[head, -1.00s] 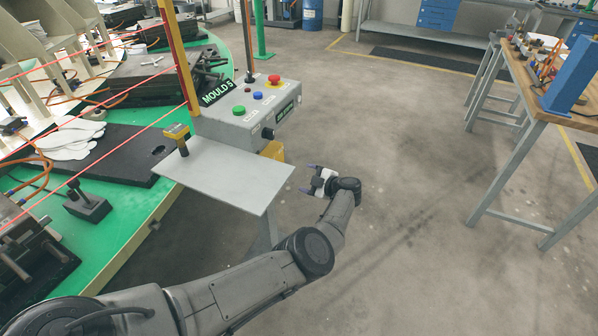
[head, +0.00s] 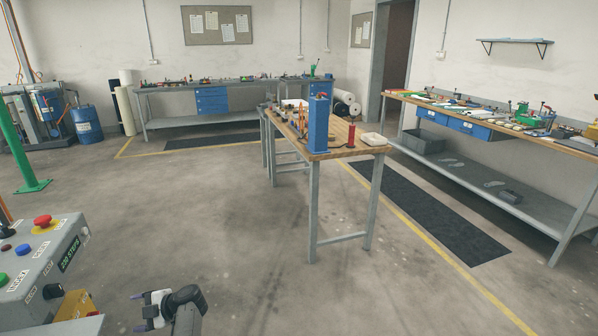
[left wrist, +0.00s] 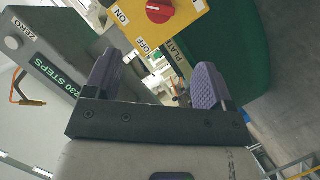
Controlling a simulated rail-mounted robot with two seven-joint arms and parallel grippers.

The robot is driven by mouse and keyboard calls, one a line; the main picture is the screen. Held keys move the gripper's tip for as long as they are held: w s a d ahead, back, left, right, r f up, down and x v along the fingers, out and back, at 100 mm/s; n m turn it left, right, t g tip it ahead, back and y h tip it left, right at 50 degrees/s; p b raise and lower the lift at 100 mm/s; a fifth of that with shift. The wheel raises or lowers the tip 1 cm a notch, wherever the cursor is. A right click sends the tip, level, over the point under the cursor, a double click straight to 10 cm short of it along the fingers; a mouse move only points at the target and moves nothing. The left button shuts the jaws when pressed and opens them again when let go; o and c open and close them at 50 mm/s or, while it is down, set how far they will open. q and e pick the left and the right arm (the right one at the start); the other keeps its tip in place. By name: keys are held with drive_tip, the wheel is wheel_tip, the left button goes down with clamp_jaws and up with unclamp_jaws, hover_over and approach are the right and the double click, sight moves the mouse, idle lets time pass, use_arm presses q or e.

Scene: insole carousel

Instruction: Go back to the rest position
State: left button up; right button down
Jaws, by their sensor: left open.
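My left gripper (head: 140,312) is low in the head view, at the bottom left. Its two purple-grey fingers stand apart with nothing between them. The left wrist view shows the same open gripper (left wrist: 155,78) from behind. The grey control box (head: 38,262) with red, blue and green buttons is left of the gripper in the head view, apart from it. The wrist view shows part of the box (left wrist: 45,60) and a yellow switch plate (left wrist: 155,18) with a red knob beyond the fingers. My right gripper is not in view.
A wooden-topped workbench (head: 345,150) with a blue fixture (head: 318,122) stands mid-room. Another bench (head: 470,170) runs along the right wall, and one (head: 145,105) along the back wall. A green post (head: 20,160) is at the left. The floor between is clear.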

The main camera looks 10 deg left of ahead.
use_arm(q)
drive_tip(key=w+a+r+m+t+h, duration=0.1)
drive_tip(key=w+r+m+t+h, duration=0.35)
drive_tip(key=w+t, duration=0.95)
wheel_tip(320, 180, up, 14)
drive_tip(key=m+t+h, duration=0.3)
drive_tip(key=m+t, duration=0.3)
drive_tip(key=m, duration=0.2)
drive_tip(key=s+d+r+m+h+p, duration=0.1)
drive_tip(key=s+d+r+m+h, duration=0.35)
drive_tip(key=s+r+m, duration=0.35)
drive_tip(key=s+d+f+m+g+p, duration=0.2)
drive_tip(key=s+d+m+g+p, duration=0.15)
drive_tip(key=s+d, duration=0.7)
drive_tip(key=s+d+f+m+g+p, duration=0.2)
drive_tip(key=s+d+m+p, duration=0.25)
drive_tip(key=s+d, duration=0.6)
drive_tip(key=s+d+f+m+g+h+p, duration=0.1)
drive_tip(key=s+d+f+g+p, duration=0.15)
drive_tip(key=s+f, duration=0.4)
drive_tip(key=s+d+f+m+g+h+p, duration=0.1)
drive_tip(key=s+d+f+g+p, duration=0.2)
drive_tip(key=s, duration=0.7)
drive_tip(key=s+d+f+m+g+h+p, duration=0.1)
drive_tip(key=s+d+f+m+g, duration=0.1)
drive_tip(key=s+f, duration=0.5)
wheel_tip(320, 180, up, 38)
drive_tip(key=p, duration=3.6)
drive_tip(key=shift+s+r+p, duration=0.25)
drive_tip(key=shift+p, duration=0.1)
